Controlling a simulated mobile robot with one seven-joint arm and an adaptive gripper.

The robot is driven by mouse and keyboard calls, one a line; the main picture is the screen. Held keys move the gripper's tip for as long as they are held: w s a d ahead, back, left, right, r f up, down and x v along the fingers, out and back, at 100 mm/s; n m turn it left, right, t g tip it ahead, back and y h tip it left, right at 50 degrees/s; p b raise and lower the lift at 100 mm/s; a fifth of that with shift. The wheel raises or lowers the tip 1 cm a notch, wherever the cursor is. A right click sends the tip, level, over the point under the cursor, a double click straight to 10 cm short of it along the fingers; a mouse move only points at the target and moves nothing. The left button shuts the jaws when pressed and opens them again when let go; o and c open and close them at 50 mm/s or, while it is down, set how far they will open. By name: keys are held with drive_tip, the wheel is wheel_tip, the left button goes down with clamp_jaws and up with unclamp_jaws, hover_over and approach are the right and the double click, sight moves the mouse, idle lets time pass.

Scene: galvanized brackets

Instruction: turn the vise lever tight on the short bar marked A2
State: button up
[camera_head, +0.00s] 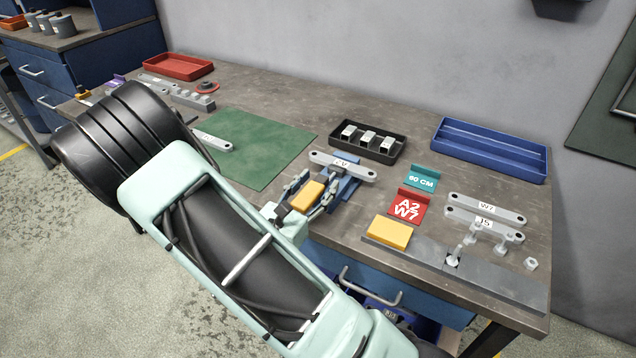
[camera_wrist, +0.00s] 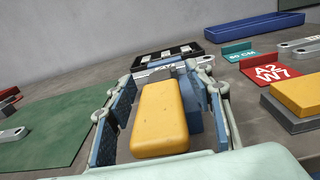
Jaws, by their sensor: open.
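The blue vise (camera_head: 344,188) stands near the bench's front edge. A grey bar (camera_head: 318,157) lies across its top; its small label reads upside down and I cannot make it out surely. A yellow block (camera_head: 307,196), apparently the vise lever's grip, is on the near side of the vise. My gripper (camera_head: 312,188) is open, with one finger on each side of that block. In the wrist view, the yellow block (camera_wrist: 160,120) sits between the spread fingers of my gripper (camera_wrist: 166,90), with gaps visible. The vise is mostly hidden behind it there.
A red A2 W7 card (camera_head: 408,205) and a teal 60 CM card (camera_head: 420,177) stand right of the vise. A second yellow block (camera_head: 390,233) sits on a grey plate (camera_head: 500,283). A black tray (camera_head: 396,150) is behind; a green mat (camera_head: 270,150) lies left.

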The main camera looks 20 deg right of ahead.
sight(298, 208)
drive_tip(key=v, duration=1.1)
drive_tip(key=shift+s+a, duration=0.1)
drive_tip(key=shift+a, duration=0.05)
drive_tip(key=shift+m, duration=0.3)
